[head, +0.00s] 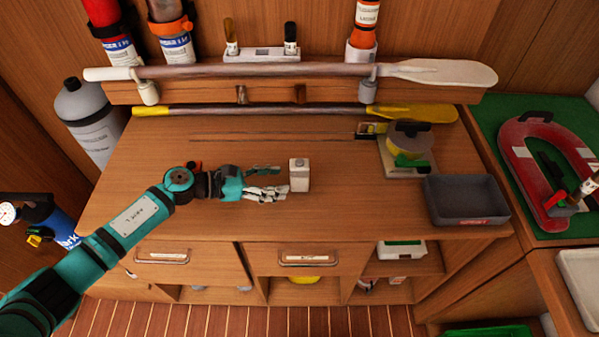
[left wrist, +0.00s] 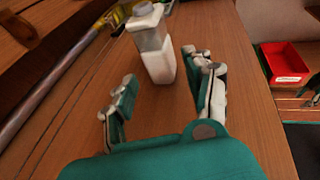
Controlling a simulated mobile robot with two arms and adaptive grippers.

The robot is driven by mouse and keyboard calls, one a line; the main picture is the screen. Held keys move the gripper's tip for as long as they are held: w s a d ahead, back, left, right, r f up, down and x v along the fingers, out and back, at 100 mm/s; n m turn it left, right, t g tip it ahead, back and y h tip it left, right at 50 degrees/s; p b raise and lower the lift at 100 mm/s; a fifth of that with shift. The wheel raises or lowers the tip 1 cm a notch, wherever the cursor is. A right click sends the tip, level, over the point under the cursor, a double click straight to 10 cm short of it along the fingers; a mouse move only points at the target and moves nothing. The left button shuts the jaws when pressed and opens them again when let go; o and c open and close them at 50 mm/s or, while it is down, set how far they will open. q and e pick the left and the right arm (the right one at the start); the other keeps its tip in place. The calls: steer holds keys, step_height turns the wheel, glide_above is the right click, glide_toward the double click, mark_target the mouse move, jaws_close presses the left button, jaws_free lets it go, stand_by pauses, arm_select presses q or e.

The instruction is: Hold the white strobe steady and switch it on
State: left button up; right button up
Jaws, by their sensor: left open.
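The white strobe (head: 299,175) is a small upright block with a translucent upper part and a grey-white top. It stands on the wooden counter (head: 340,215). My left gripper (head: 279,181) is open, low over the counter, with its fingers pointing right at the strobe. In the left wrist view the strobe (left wrist: 155,58) stands just beyond the open fingers, nearer the right-hand one. No grip on it shows. Whether a fingertip touches it, and whether it is lit, I cannot tell. My right gripper is not in view.
A grey tray (head: 466,200) and a round-topped device (head: 408,142) on a plate stand to the right. A yellow-bladed paddle (head: 407,113) lies along the back. A red horseshoe buoy (head: 530,175) lies on green at far right. The counter around the strobe is clear.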

mark_target(295, 180)
arm_select(q)
steer(key=b+x, duration=0.1)
steer(key=x, duration=0.2)
steer(key=shift+w+d+f, duration=0.15)
steer(key=shift+d+f, duration=0.1)
steer(key=shift+d, duration=0.1)
steer(key=shift+b+x, duration=0.5)
steer(key=shift+x, duration=0.4)
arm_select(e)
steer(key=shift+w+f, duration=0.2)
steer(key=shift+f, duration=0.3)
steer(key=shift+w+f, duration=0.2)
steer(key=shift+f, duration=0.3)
arm_select(q)
steer(key=shift+r, duration=0.1)
steer(key=c, duration=0.7)
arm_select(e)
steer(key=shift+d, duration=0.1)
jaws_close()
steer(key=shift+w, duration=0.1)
